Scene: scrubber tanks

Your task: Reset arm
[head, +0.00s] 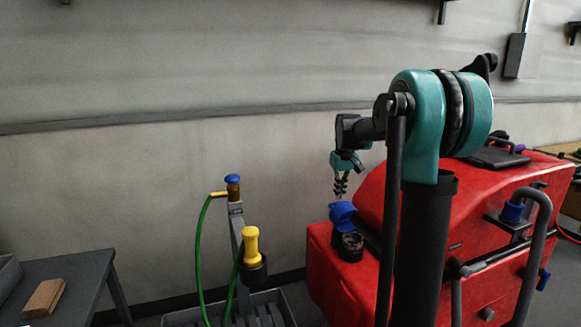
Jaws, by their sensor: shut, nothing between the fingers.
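My gripper (341,185) is small in the head view, with a teal body and dark fingers pointing down. Its fingers are shut with nothing between them. It hangs above a blue cap (342,214) on the left end of the red scrubber machine (390,215), apart from the cap. The blue cap looks tilted up beside a dark round opening (350,245). My own arm and dark column stand in front of the machine and hide part of it.
A stand holds a green hose (200,250), a blue-topped fitting (233,180) and a yellow-handled piece (251,245). A grey table (85,275) with a brown block (44,298) is at the lower left. A plain wall rises behind. A bent grey handle (545,230) stands at the machine's right.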

